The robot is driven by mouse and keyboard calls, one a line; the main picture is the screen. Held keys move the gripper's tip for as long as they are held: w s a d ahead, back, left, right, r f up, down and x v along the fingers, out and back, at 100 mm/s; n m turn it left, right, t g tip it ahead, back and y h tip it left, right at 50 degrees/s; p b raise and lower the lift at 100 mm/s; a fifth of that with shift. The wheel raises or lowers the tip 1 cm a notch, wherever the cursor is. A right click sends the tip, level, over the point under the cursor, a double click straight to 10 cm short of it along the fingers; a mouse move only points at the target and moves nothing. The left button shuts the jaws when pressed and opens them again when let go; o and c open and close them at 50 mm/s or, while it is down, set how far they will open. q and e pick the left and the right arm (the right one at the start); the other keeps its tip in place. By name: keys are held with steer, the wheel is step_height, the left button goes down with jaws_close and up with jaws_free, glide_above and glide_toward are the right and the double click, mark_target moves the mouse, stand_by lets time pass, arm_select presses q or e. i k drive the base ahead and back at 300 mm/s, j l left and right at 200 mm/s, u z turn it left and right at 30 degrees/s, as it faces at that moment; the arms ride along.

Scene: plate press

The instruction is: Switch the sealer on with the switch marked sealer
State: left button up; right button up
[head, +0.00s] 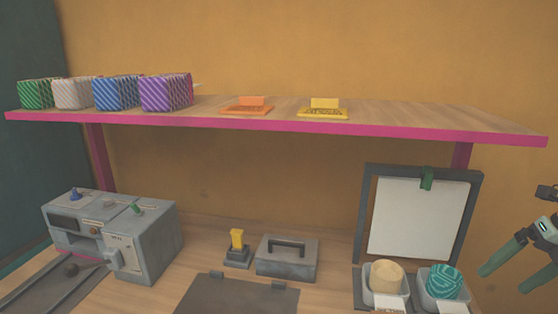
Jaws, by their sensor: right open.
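A grey box-shaped machine (150,250) stands on the worktop at the lower left, with a dark rail in front of it. On its top are a blue switch or knob (75,196) and a green one (137,209), with small labels nearby. The labels are too small to read, so I cannot tell which switch is marked sealer, or whether it is on. My right gripper (501,281) is at the far right edge, its two green fingers apart and empty, far from the machine. My left gripper is not in view.
A pink-edged shelf (300,126) crosses above, holding striped packets (115,93) and orange (246,108) and yellow (323,112) trays.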

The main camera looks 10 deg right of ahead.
mark_target(137, 211)
steer(key=k+j, duration=0.15)
steer(key=j, duration=0.25)
steer(key=k+j, duration=0.1)
steer(key=j, duration=0.25)
steer(key=k+j, duration=0.15)
steer(key=j, duration=0.25)
steer(key=k+j, duration=0.1)
steer(key=j, duration=0.25)
steer(key=k+j, duration=0.15)
steer(key=j, duration=0.25)
